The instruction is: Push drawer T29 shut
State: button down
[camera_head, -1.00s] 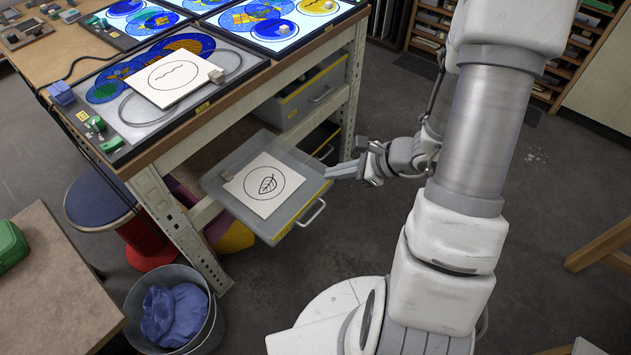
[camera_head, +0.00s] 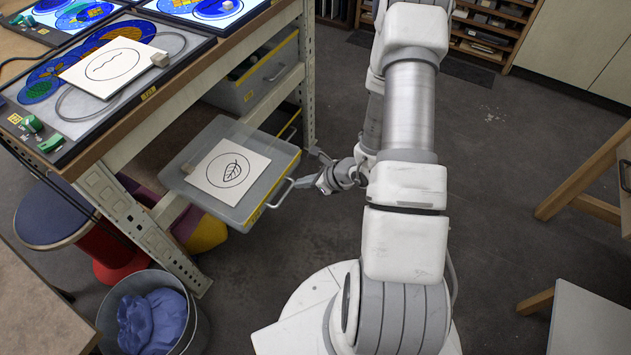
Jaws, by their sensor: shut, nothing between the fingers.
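One drawer (camera_head: 262,197), with grey see-through walls and a yellow-edged front, stands pulled out beneath the light-table bench. I cannot read its label, so I cannot confirm that it is T29. A metal bar handle (camera_head: 281,194) is on its front. Inside lie a white tile (camera_head: 229,172) with a leaf in a circle and a small grey-brown block (camera_head: 188,168). My gripper (camera_head: 303,182) is shut and empty, just right of the drawer front near the handle's far end. I cannot tell whether it touches the handle.
Another grey drawer (camera_head: 262,77) sits higher in the bench, towards the back. A bucket with blue cloth (camera_head: 152,322) and a round stool (camera_head: 55,212) stand left of the open drawer.

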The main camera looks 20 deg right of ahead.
aim_at(281, 178)
jog(key=shift+w+a+f, duration=0.1)
jog(key=shift+w+a, duration=0.55)
jog(key=shift+w, duration=0.25)
jog(key=shift+w+a, duration=0.6)
jog(key=shift+w, duration=0.25)
jog(key=shift+w+a, duration=0.1)
jog(key=w+a+b, duration=0.1)
jog(key=w+a, duration=0.4)
jog(key=w, duration=0.2)
jog(key=w+a+b, duration=0.2)
jog(key=w+a, duration=0.3)
jog(key=w, duration=0.3)
jog(key=w+a+b, duration=0.1)
jog(key=w+a, duration=0.5)
jog(key=w, duration=0.1)
jog(key=shift+w+a+b, duration=0.1)
jog(key=shift+w+b, duration=0.05)
jog(key=shift+b, duration=0.2)
jog(key=shift+w+a, duration=0.15)
jog(key=shift+w, duration=0.05)
jog(key=shift+r, duration=0.2)
jog(key=shift+s, duration=0.1)
